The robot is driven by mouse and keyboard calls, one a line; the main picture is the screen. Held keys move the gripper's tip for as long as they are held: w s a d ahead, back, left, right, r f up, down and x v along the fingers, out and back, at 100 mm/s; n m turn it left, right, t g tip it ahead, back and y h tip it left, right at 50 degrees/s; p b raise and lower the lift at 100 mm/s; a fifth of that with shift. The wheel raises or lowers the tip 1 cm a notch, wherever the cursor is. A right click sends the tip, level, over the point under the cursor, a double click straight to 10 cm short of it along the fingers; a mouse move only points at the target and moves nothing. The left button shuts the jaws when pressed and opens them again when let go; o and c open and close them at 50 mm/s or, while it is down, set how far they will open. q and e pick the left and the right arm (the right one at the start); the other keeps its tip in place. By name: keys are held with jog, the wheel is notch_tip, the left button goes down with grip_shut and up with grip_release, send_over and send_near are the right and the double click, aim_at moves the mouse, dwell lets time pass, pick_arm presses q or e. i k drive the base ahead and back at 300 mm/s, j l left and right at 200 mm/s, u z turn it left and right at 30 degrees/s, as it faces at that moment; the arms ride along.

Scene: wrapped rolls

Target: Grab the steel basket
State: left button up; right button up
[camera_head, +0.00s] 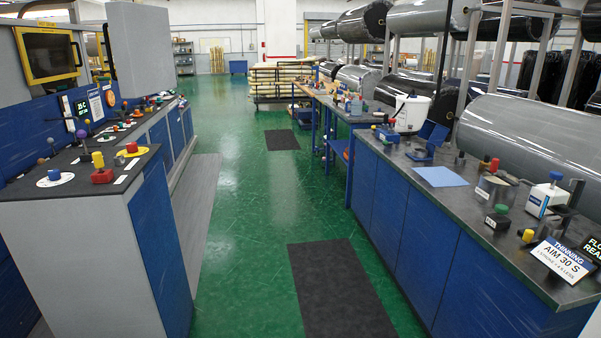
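Neither of my grippers is in view. I cannot make out a steel basket for certain. A small grey metallic-looking item (492,190) stands on the right bench, but it is too small to tell what it is. A white bucket-like container (411,113) stands farther back on the same bench.
The right bench (400,253) has blue doors and a dark top with a light blue sheet (441,177) and a white sign (562,261). A control console (85,190) stands left. The green floor (243,210) between is clear, with dark mats (340,290).

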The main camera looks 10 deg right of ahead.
aim_at(460, 160)
jog(key=i+l+z, duration=0.2)
jog(key=i, duration=0.45)
jog(key=i+j+z, duration=0.2)
jog(key=i, duration=0.45)
jog(key=i+z, duration=0.15)
jog(key=i, duration=0.55)
jog(key=i+j+z, duration=0.2)
jog(key=i, duration=0.45)
